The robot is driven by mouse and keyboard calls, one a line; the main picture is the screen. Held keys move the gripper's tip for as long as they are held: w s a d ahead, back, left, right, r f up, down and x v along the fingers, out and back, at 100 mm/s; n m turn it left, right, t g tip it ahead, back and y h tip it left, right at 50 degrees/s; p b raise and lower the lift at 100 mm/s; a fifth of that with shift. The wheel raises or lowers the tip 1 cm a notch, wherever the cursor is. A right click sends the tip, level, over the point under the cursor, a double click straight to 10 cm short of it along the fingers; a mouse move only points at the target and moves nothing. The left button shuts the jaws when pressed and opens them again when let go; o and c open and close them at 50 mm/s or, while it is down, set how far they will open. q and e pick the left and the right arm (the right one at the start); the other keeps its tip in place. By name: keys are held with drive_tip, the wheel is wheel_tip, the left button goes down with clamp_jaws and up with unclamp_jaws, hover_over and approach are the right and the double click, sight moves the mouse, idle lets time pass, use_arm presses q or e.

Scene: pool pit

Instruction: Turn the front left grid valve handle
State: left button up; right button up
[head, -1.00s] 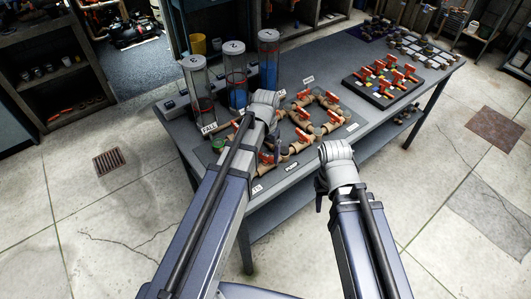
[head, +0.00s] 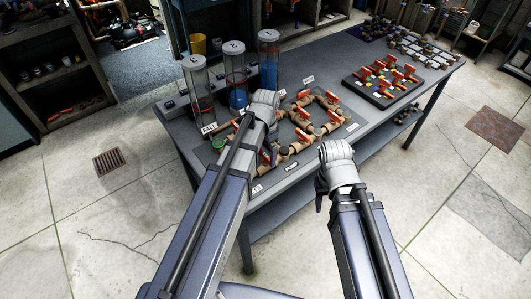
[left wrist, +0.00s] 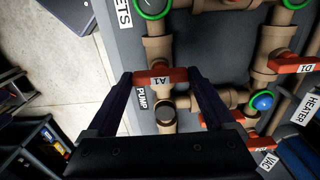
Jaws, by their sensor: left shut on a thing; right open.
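The red valve handle marked A1 (left wrist: 161,76) sits on a tan pipe at the front left of the pipe grid. My left gripper (left wrist: 160,79) is shut on it, with one dark finger at each end of the handle. In the left wrist view the handle lies crosswise over the pipe that runs up the picture. In the head view my left gripper (head: 268,154) is partly hidden by my wrist, and handle A1 cannot be made out clearly. My right gripper (head: 320,200) hangs open in front of the bench edge, mostly hidden by its wrist.
Other red handles stand close by, including D1 (left wrist: 297,68). A black board with red handles (head: 383,85) is further right on the grey bench (head: 425,70). The floor in front is clear.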

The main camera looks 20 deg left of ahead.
sight(266, 155)
use_arm(q)
drive_tip(key=o, duration=1.1)
drive_tip(key=shift+r, duration=0.1)
wheel_tip(266, 155, up, 8)
drive_tip(key=p, duration=0.8)
drive_tip(key=shift+f, duration=0.2)
drive_tip(key=shift+s, duration=0.1)
drive_tip(key=s+d+f+n+b, duration=0.1)
drive_tip(key=s+d, duration=0.2)
drive_tip(key=s, duration=0.1)
drive_tip(key=s+d+n+b, duration=0.1)
drive_tip(key=s+d, duration=0.3)
drive_tip(key=s, duration=0.1)
drive_tip(key=s+d+f+n+y+b, duration=0.1)
drive_tip(key=s+d+n, duration=0.1)
drive_tip(key=s, duration=0.3)
drive_tip(key=shift+d+f, duration=0.3)
drive_tip(key=shift+d, duration=0.35)
